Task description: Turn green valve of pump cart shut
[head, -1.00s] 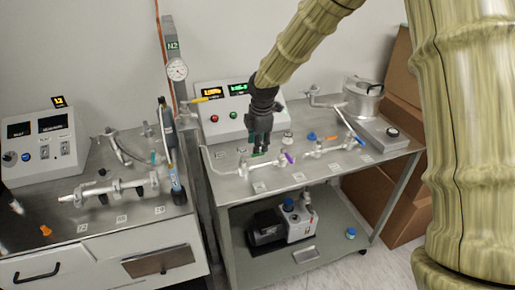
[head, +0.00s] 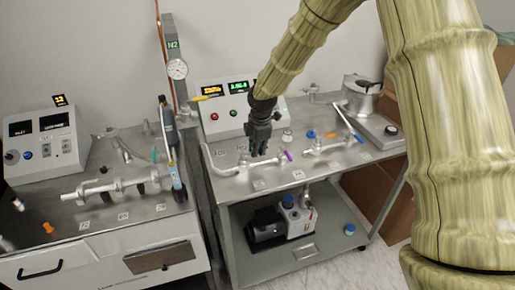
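The pump cart (head: 230,189) is the grey metal cart in the middle of the head view, with glass and metal valve lines on its top. My gripper (head: 259,151) is black and points down over the front left valve line (head: 240,167). Its fingertips are at or just above the line, left of a purple valve handle (head: 288,156). The green valve handle is not clearly visible; my gripper covers that spot. I cannot tell whether the fingers touch it, or how far apart they are.
A control box (head: 224,108) with lit displays stands behind my gripper. Blue (head: 311,134) and orange (head: 331,135) parts lie to the right. A nitrogen post with a gauge (head: 177,69) rises at the left. A second bench (head: 110,228) stands left of the cart.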

